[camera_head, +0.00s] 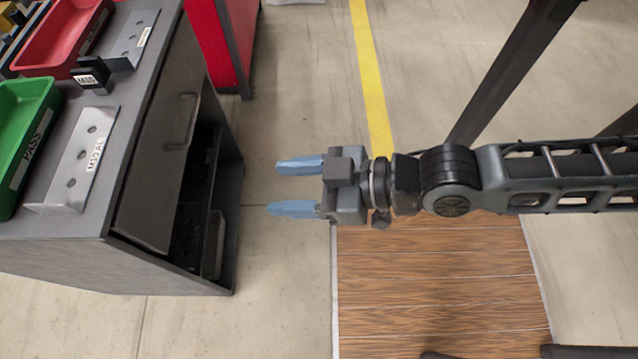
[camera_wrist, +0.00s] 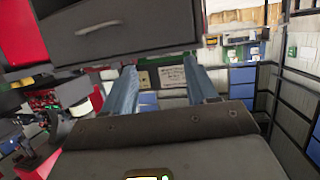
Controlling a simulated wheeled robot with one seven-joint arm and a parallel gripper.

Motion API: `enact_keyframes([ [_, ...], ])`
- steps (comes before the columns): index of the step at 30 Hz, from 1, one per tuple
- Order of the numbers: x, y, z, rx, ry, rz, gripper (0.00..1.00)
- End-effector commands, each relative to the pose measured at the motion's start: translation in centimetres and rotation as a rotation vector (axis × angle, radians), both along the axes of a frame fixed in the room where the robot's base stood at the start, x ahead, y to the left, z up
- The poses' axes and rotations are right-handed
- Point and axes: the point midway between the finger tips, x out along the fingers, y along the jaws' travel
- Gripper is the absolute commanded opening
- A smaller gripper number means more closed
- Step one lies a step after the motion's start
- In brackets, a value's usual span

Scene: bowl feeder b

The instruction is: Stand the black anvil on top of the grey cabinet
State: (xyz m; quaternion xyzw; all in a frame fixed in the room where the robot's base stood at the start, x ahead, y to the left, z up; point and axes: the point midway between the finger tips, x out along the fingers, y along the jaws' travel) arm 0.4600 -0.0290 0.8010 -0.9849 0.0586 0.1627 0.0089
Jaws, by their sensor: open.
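The grey cabinet (camera_head: 68,245) stands at the left in the head view, with its top and handled front panel showing. A small black block (camera_head: 92,75) with a white M10 label stands on its top; I cannot tell whether this is the anvil. I see no other shape that I can name as the anvil. My gripper (camera_head: 275,187) is open and empty, to the right of the cabinet and apart from it, its blue fingers pointing left. The wrist view shows the two fingers spread, below a grey panel with a handle (camera_wrist: 98,28).
On the cabinet top are a red bin (camera_head: 62,38), a green bin (camera_head: 12,135) and two grey metal brackets (camera_head: 75,165). Below the handled panel is a dark open space (camera_head: 190,225). A red cabinet (camera_head: 222,40) stands behind. The floor between the cabinet and my gripper is clear.

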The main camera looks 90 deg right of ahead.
Motion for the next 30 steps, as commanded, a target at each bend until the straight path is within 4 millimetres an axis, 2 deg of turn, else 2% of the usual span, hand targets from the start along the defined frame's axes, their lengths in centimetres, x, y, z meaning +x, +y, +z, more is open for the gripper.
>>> enact_keyframes([
  [1, -1.3, 0.8, 1.0, -0.005, -0.006, 0.031, 0.58],
  [3, -2.4, 1.6, 2.4, -0.005, -0.024, 0.064, 0.58],
  [9, -3.8, 2.8, 4.4, -0.002, -0.055, 0.117, 0.58],
  [30, -3.8, 2.9, 4.5, -0.002, -0.056, 0.119, 0.58],
])
